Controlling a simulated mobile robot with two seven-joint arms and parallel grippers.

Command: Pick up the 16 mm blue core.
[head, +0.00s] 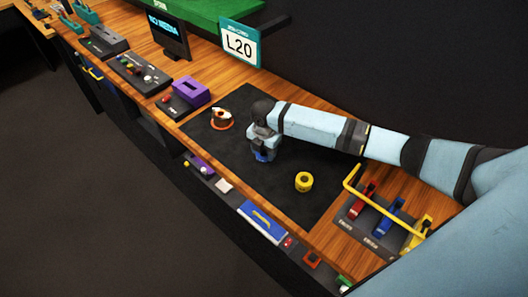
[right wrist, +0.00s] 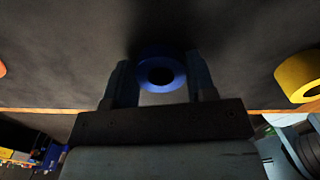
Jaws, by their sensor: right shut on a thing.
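The blue core (right wrist: 162,72) is a short blue ring with a dark hole. In the right wrist view it sits between the two fingers of my right gripper (right wrist: 158,82), which is shut on it. In the head view my right gripper (head: 263,150) points down over the black mat (head: 240,185), and a bit of the blue core (head: 262,157) shows at its tips. I cannot tell whether the core touches the mat. My left gripper is not in view.
A yellow ring (head: 303,181) lies on the mat right of my gripper. An orange-and-white item (head: 222,119) lies to the left. A rack with red, blue and yellow handles (head: 388,208) stands at the right. A purple box (head: 192,92) is at the mat's left edge.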

